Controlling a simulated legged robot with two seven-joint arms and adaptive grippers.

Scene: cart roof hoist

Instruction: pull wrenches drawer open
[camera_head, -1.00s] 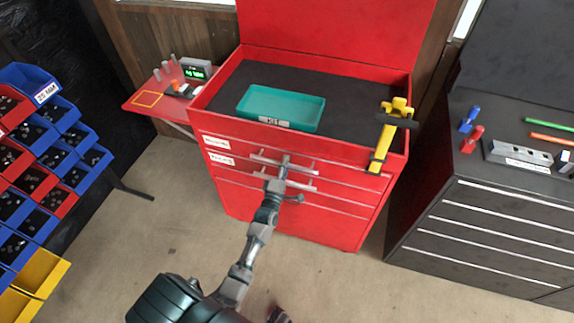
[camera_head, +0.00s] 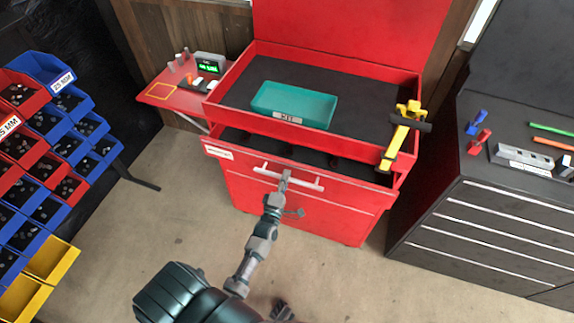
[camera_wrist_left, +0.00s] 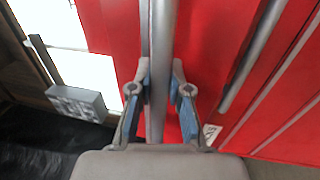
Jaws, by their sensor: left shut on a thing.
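The red tool cabinet (camera_head: 300,217) stands ahead. Its top drawer (camera_head: 345,184) is out, and a dark interior shows behind its front. Its white label (camera_head: 218,152) is too small to read. The pale bar handle (camera_head: 309,184) runs across the drawer front.
A teal tray (camera_head: 262,100) and a yellow and black tool (camera_head: 398,140) are on the cabinet top. A red side shelf (camera_head: 160,92) is at left, bins (camera_head: 50,265) are at far left, and a dark cabinet (camera_head: 480,225) is at right. The floor in front is clear.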

